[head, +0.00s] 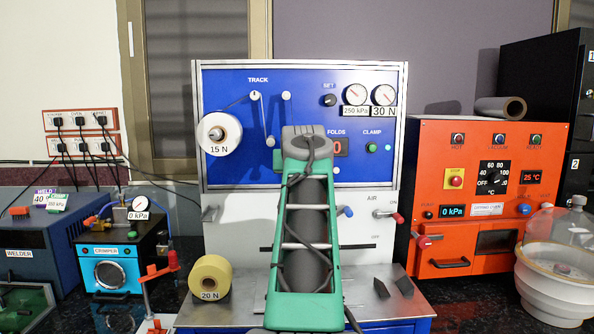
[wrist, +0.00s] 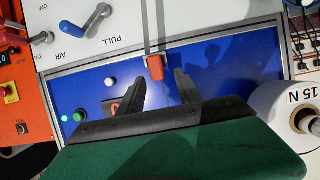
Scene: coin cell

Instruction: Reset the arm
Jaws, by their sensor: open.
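My gripper (wrist: 160,78) is open, its two dark fingers spread and pointing at the blue panel in the wrist view. Nothing is held between them. An orange-red cap (wrist: 155,68) at the end of thin metal rails shows in the gap between the fingertips; I cannot tell how far beyond them it is. In the head view my green arm rises in front of the blue machine panel (head: 230,100) and hides its middle, and the fingers are not visible there. The panel carries a TRACK lever (head: 254,97), a white 15 N roll (head: 219,133) and a FOLDS display partly covered.
A yellow 20 N roll (head: 210,277) sits on the machine's base at left. The orange oven (head: 480,205) and a white bowl (head: 556,262) stand at right. The blue crimper (head: 115,265) and the welder (head: 35,240) stand at left. Red-handled valve levers protrude near the oven.

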